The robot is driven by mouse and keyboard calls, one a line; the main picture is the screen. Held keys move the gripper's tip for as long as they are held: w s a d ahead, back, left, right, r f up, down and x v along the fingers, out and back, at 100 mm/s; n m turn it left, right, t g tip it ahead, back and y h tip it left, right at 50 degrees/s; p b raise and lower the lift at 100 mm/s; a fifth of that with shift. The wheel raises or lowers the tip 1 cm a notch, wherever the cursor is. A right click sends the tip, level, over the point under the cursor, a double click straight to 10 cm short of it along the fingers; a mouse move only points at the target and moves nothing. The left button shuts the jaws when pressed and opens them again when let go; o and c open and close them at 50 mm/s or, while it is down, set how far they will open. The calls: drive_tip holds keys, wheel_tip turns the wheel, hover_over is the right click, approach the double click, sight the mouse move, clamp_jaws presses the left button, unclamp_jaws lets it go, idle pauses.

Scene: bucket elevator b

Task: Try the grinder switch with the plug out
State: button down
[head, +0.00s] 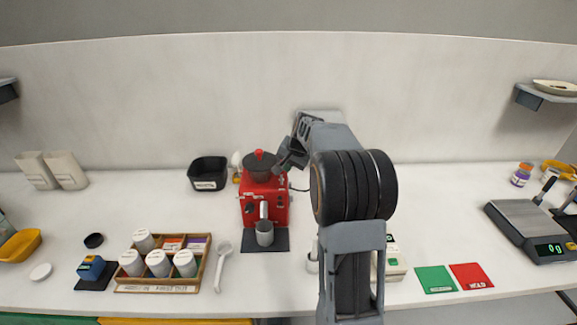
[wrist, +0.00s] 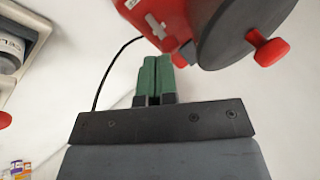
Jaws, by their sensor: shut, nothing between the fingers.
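The red grinder (head: 254,213) stands at the back middle of the counter, with a dark hopper and red knob on top and a grey cup (head: 264,233) at its front. In the wrist view its red body (wrist: 160,20) and dark round lid (wrist: 235,35) fill the top. My gripper (head: 284,163) is up at the grinder's right side. Its green fingers (wrist: 155,75) are together and empty, close below the grinder; I cannot tell whether they touch it. A black cord (wrist: 106,72) runs from the grinder. The plug is not visible, and I cannot make out the switch clearly.
A wooden tray (head: 155,289) of white-lidded jars and a white spoon (head: 222,263) lie front left. A black bin (head: 208,171) stands left of the grinder. Green (head: 436,279) and red (head: 471,276) cards and a scale (head: 518,222) are at right. My arm hides the counter behind it.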

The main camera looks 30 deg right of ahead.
drive_tip(key=s+d+r, duration=0.1)
drive_tip(key=d+r, duration=0.4)
drive_tip(key=r, duration=0.5)
drive_tip(key=shift+s+d+r, duration=0.15)
drive_tip(key=shift+s+r, duration=0.05)
drive_tip(key=shift+s, duration=0.2)
idle(0.4)
